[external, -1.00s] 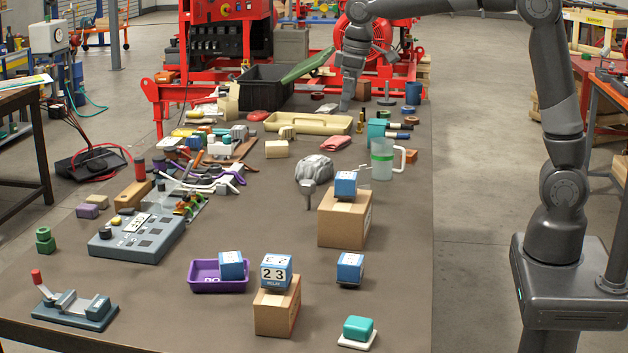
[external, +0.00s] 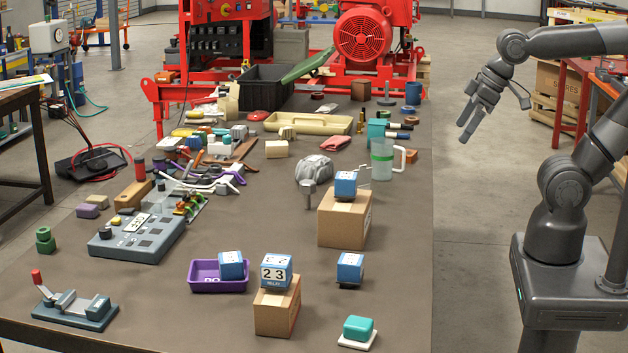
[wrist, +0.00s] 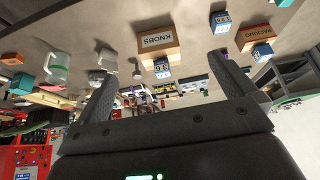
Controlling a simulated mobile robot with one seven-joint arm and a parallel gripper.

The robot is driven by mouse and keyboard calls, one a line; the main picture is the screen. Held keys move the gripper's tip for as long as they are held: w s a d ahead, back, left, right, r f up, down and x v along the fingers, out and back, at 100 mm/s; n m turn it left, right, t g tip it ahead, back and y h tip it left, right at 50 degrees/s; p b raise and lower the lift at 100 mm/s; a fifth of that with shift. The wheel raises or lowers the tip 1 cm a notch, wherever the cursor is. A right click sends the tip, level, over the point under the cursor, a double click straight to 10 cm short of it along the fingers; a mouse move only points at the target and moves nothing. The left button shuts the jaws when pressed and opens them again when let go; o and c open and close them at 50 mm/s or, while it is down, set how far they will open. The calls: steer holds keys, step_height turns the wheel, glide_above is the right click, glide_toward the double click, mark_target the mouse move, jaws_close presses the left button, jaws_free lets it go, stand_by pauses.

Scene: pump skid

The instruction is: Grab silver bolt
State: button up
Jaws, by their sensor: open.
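A small grey upright piece (external: 387,94), a thin stem on a wide round foot, stands near the far right of the table; it looks like a bolt on its head. My gripper (external: 465,131) is open and empty, raised to the right of the table's right edge, apart from both. In the wrist view its two fingers (wrist: 165,90) are spread with nothing held.
The table (external: 250,325) is crowded with parts on its left and back. A clear jug (external: 382,160), a cardboard box (external: 343,222) topped by a blue cube (external: 346,184), and a cream tray (external: 308,123) stand nearby. The floor beside the right edge is clear.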

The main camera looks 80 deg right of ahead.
steer(key=shift+s+a+f, duration=0.1)
steer(key=shift+s+f, duration=0.25)
steer(key=shift+s, duration=0.1)
steer(key=c, duration=0.7)
steer(key=shift+c, duration=0.2)
steer(key=m+y, duration=0.1)
steer(key=m, duration=3.3)
glide_above(310, 182)
steer(key=s, duration=0.3)
step_height(310, 182, down, 16)
steer(key=f, duration=0.1)
steer(key=x, duration=0.9)
steer(key=shift+w+d+f, duration=0.25)
steer(key=shift+d+f, duration=0.1)
